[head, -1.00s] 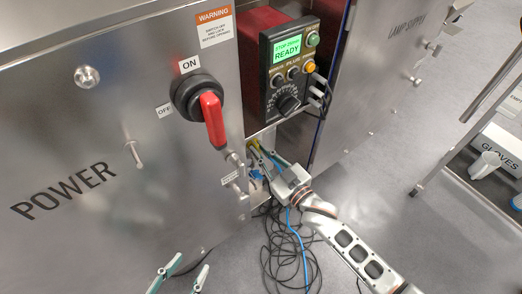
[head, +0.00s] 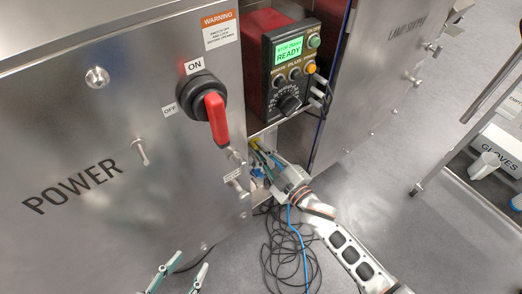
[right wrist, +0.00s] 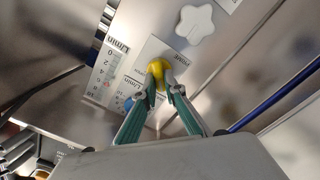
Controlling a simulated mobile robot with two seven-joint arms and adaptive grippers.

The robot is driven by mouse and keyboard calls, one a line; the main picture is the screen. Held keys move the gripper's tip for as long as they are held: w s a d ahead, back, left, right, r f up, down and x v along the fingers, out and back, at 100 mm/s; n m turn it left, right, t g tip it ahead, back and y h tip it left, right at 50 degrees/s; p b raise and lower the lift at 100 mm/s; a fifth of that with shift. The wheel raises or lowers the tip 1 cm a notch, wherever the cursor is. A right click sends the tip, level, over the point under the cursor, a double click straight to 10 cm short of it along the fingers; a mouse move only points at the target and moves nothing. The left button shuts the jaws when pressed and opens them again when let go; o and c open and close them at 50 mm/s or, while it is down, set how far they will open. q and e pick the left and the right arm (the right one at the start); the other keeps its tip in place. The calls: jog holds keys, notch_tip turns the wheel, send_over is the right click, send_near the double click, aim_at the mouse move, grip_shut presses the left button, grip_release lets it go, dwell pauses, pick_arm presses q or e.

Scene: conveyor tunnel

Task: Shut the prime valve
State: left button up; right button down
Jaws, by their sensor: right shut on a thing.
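The prime valve's yellow knob (right wrist: 158,68) sits on a pale plate marked PRIME in the right wrist view. My right gripper (right wrist: 160,86) has its green-padded fingers shut on the knob, which shows between and beyond the tips. In the head view the right gripper (head: 260,156) reaches into the open bay below the control box, where a bit of yellow (head: 255,143) shows. The valve's angle is hard to tell. My left gripper (head: 180,274) is at the lower left of the head view, empty, with its fingers apart.
A white star knob (right wrist: 195,22) and a flow scale (right wrist: 106,70) flank the valve. The control box (head: 290,70) reads READY above the bay. The red power handle (head: 216,118) is left of it. Loose cables (head: 285,250) lie on the floor.

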jog(key=shift+f, duration=0.1)
dwell(0.3)
jog(key=c, duration=2.1)
grip_release()
jog(key=v, duration=1.2)
